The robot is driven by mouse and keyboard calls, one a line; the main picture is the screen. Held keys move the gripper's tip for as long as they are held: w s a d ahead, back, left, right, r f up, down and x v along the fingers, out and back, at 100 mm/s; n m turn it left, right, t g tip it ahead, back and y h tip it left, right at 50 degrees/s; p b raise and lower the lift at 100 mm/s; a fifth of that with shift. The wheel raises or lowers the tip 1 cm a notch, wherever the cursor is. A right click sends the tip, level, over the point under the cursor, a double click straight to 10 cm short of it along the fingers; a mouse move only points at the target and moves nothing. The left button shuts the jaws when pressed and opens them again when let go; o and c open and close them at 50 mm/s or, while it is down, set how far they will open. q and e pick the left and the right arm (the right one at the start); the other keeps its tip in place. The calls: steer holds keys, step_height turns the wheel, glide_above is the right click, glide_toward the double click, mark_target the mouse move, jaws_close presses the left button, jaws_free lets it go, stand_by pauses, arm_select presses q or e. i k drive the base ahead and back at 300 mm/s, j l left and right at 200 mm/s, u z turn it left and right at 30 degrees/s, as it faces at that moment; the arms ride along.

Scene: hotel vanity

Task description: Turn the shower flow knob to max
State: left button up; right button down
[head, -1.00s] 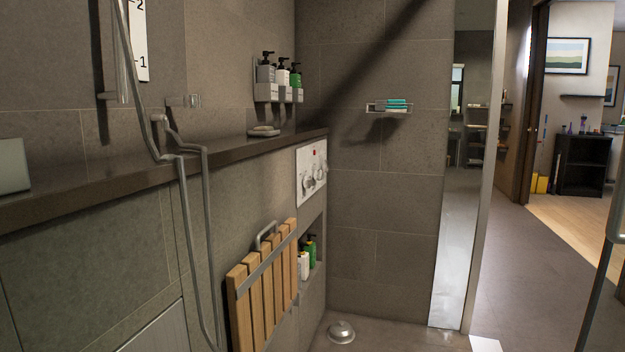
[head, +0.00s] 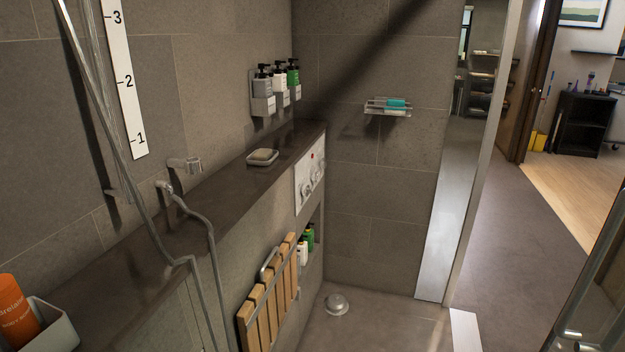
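A white control panel (head: 310,180) is set in the front face of the shower ledge, near the far corner. It carries metal knobs (head: 313,183) and a small red mark near its top. The panel is seen at a steep angle and is small, so I cannot tell which knob sets the flow or how any knob is turned. Neither of my grippers shows in the head view.
A folded wooden slat seat (head: 267,302) juts from the wall before the panel. A hose (head: 213,262) hangs at left. The ledge (head: 200,205) bears a soap dish (head: 262,158). The shower floor (head: 375,322) has a round metal piece (head: 335,304). A glass door handle (head: 590,285) stands right.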

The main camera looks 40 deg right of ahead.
mark_target(306, 189)
steer(key=i+l, duration=0.2)
steer(key=l, duration=0.15)
steer(key=i+l, duration=0.15)
steer(key=l, duration=0.2)
steer(key=i+l, duration=0.2)
steer(key=l, duration=0.15)
steer(key=i+l, duration=0.2)
steer(key=l, duration=0.15)
steer(key=i+l, duration=0.15)
steer(key=l, duration=0.2)
steer(key=i+l, duration=0.2)
steer(key=l, duration=0.15)
steer(key=i+l+u, duration=0.1)
steer(key=l, duration=0.25)
steer(key=i, duration=0.1)
